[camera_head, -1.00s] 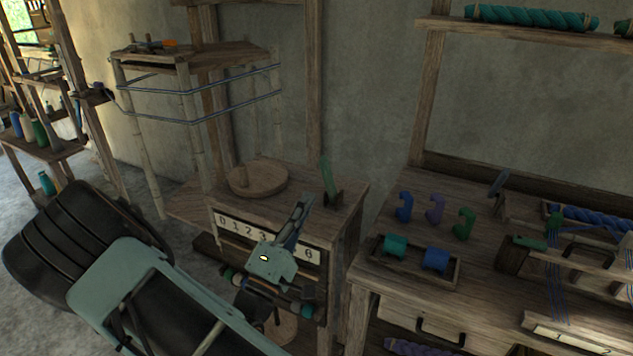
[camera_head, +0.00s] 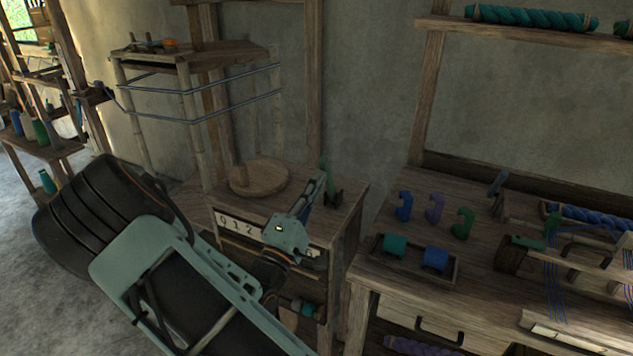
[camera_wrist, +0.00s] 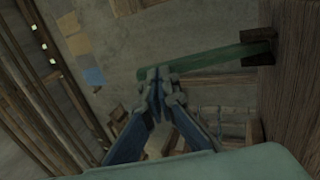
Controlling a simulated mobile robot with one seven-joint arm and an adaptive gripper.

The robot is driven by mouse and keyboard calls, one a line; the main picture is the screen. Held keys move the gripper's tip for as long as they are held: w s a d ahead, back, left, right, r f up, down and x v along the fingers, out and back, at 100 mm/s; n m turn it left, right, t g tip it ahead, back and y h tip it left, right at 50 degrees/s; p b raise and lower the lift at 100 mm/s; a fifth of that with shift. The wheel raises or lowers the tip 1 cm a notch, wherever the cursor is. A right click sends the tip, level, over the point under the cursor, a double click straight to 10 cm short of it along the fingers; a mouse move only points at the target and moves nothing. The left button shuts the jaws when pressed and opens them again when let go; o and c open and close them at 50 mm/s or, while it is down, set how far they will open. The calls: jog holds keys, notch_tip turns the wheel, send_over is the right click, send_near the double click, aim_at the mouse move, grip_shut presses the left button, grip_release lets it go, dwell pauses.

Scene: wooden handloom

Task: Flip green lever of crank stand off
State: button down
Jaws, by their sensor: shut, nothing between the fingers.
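The green lever (camera_head: 324,166) stands upright on the crank stand (camera_head: 352,200), leaning slightly left, in a small dark bracket on its top near the right side. In the wrist view the lever (camera_wrist: 215,62) runs across the upper middle to its bracket (camera_wrist: 259,46) at the right. My gripper (camera_head: 318,179) is shut and empty, with its fingertips at the lever in the head view. In the wrist view the fingertips (camera_wrist: 158,80) overlap the lever's free end. I cannot tell whether they touch it. My fingers hide part of the lever's lower half in the head view.
A round wooden disc with a peg (camera_head: 258,178) sits left of the lever on the stand. A number strip (camera_head: 237,228) runs along the stand's front, partly behind my arm. A workbench (camera_head: 390,272) with coloured hooks and spools stands to the right.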

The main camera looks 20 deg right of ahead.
jog(key=shift+w+d+r+g+p, duration=0.1)
jog(key=shift+d+r+g+p, duration=0.05)
jog(key=shift+r+g+p, duration=0.2)
jog(key=shift+d+r+p, duration=0.1)
jog(key=shift+p, duration=0.25)
jog(key=shift+w+d+r+g+y+p, duration=0.4)
jog(key=shift+r+y+p, duration=0.2)
jog(key=shift+p, duration=0.65)
jog(key=w+d+g+y+p, duration=0.1)
jog(key=p, duration=0.1)
jog(key=w+d+r+g+y+p, duration=0.1)
jog(key=d+y+p, duration=0.1)
jog(key=w+d+r+g+y+p, duration=0.1)
jog(key=d+p, duration=0.1)
jog(key=shift+w+p, duration=0.3)
jog(key=shift+w, duration=0.05)
jog(key=shift+w+d+f+g+y+p, duration=0.15)
jog(key=shift+w+d+g+y+p, duration=0.2)
jog(key=shift+w+d+g+y, duration=0.3)
jog(key=shift+w+d+f+g+y+p, duration=0.15)
jog(key=shift+w+d+g+y+p, duration=0.25)
jog(key=shift+d+y, duration=0.35)
jog(key=shift+a, duration=0.1)
jog(key=shift+a, duration=0.1)
